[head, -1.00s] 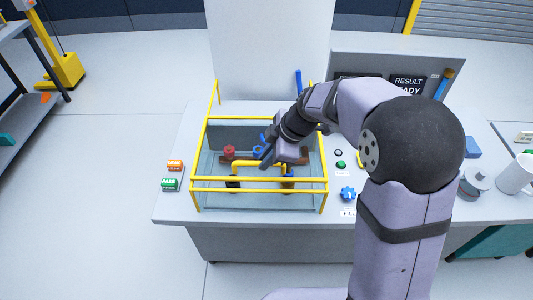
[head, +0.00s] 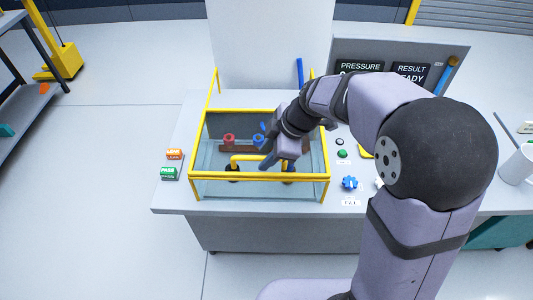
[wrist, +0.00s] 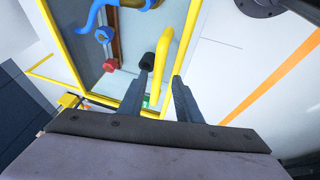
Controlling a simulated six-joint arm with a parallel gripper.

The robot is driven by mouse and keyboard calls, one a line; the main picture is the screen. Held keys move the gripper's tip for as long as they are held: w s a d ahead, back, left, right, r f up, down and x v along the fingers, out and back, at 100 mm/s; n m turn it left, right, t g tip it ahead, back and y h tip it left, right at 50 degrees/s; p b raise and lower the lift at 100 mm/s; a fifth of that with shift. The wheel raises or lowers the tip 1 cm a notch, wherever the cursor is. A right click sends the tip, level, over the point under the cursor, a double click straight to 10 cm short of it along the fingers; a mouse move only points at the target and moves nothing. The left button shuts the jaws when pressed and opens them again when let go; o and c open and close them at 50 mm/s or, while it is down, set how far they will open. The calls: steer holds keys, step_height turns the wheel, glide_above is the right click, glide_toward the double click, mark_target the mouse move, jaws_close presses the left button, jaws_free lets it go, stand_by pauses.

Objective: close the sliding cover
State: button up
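The clear tank with a yellow frame (head: 207,178) stands on the bench. I cannot clearly make out the sliding cover; a clear pane may be hard to see against the tank. My gripper (head: 268,162) is over the tank, at the right part of the yellow bent pipe (head: 255,157). In the wrist view my gripper (wrist: 166,77) is open, its two fingers apart with nothing held. The yellow pipe (wrist: 163,48) appears between and beyond the fingers, its black end (wrist: 146,61) near the left fingertip. Depth between them is unclear.
A red ring-shaped part (head: 229,140) and a blue part (head: 259,140) sit inside the tank. A blue knob (head: 349,183) and green button (head: 342,154) are at right. Screens stand behind.

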steer(key=b+v, duration=0.1)
steer(key=v, duration=0.6)
steer(key=shift+r+b, duration=0.2)
steer(key=shift+b, duration=0.1)
steer(key=shift+s, duration=0.1)
steer(key=s+d+f+m+g+h, duration=0.2)
steer(key=s+d+f+m+h, duration=0.2)
steer(key=s+d+f+m, duration=0.9)
steer(key=s+f+m, duration=0.1)
steer(key=s+m, duration=0.2)
steer(key=m, duration=0.2)
steer(key=shift+h, duration=0.3)
steer(key=shift+d+f, duration=0.1)
stand_by(0.6)
